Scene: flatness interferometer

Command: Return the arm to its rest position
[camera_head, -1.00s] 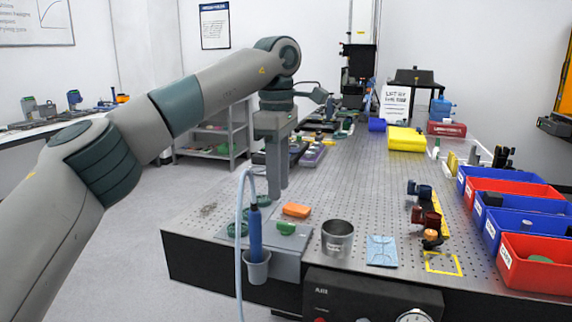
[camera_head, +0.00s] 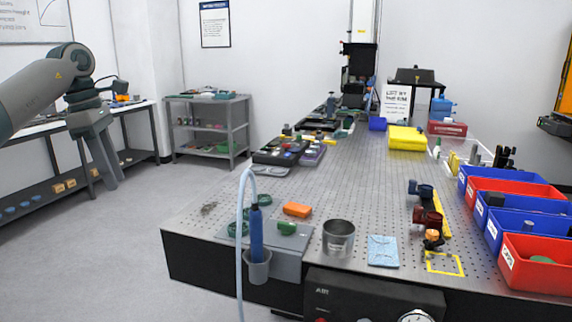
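My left arm comes in from the left edge. Its gripper (camera_head: 112,183) hangs with its fingers pointing down, left of the optical table (camera_head: 345,185) and well clear of it. It is over the floor, in front of the side bench. No object shows at the fingertips. The two fingers look close together from this angle, and I cannot tell whether a gap is between them. My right arm and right gripper are not in view.
The optical table's front-left corner carries a blue tool in a holder (camera_head: 257,270) with a pale hose, an orange block (camera_head: 297,209) and a metal cup (camera_head: 338,238). Red and blue bins (camera_head: 536,265) line the right. A side bench (camera_head: 135,152) and a grey shelf (camera_head: 210,150) stand left.

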